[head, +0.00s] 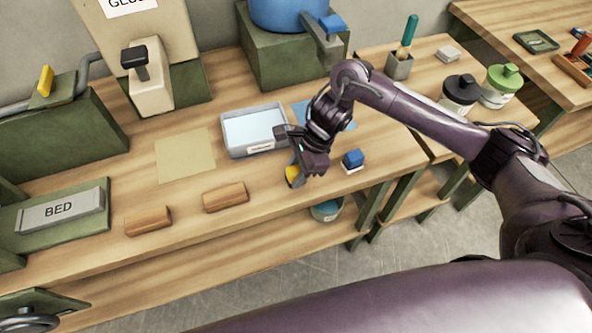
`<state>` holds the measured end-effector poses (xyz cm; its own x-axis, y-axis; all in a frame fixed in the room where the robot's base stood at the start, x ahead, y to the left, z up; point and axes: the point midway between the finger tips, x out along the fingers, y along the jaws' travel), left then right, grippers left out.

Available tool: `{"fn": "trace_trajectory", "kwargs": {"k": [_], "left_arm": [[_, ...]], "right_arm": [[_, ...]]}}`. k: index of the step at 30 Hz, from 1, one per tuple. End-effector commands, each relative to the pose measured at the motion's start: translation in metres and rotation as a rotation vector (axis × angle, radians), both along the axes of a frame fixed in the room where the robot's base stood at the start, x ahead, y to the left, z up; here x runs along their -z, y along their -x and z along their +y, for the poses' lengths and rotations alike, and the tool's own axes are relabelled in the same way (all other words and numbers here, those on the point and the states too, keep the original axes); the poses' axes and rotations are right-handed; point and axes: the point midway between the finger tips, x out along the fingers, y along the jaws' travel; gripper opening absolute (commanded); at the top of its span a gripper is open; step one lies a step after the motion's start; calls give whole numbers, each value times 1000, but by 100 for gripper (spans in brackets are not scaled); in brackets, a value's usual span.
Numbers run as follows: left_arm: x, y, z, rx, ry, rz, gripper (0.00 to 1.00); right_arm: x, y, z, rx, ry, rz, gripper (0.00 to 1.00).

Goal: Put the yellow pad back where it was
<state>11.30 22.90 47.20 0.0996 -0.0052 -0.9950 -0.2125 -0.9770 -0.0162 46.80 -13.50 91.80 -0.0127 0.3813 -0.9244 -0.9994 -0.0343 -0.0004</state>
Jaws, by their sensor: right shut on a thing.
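My right gripper (301,160) is over the front part of the wooden workbench, to the right of a shallow tray. It is shut on the yellow pad (292,175), a small block with a yellow face and a greyish part. The fingers hide some of the pad, and I cannot tell whether it touches the bench. A similar blue pad (353,159) with a whitish base stands just to the right of the gripper. A flat pale-yellow square (185,155) lies left of the tray, and a flat blue square (340,117) lies partly behind my right gripper. My left gripper is not in view.
The grey tray (228,148) with a pale-blue inside stands behind and left of the gripper. Two wooden blocks (225,196) (148,220) lie near the front edge. Jars (459,94) (500,85) stand on the right bench. Bare wood (265,178) shows left of the pad.

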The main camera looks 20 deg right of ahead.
Motion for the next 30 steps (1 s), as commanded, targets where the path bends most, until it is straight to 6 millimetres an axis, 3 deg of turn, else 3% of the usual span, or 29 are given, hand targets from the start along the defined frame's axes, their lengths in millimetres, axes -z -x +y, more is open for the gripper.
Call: {"fn": "trace_trajectory", "kwargs": {"k": [2,3,7,20,30], "left_arm": [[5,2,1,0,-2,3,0],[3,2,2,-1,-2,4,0],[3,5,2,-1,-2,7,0],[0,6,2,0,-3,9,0],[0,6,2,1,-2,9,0]], "right_arm": [[4,0,0,0,0,0,13],[2,0,0,0,0,0,36],[2,0,0,0,0,0,53],[-7,-1,-3,0,0,-3,53],[-74,-3,-30,1,3,-7,53]]}}
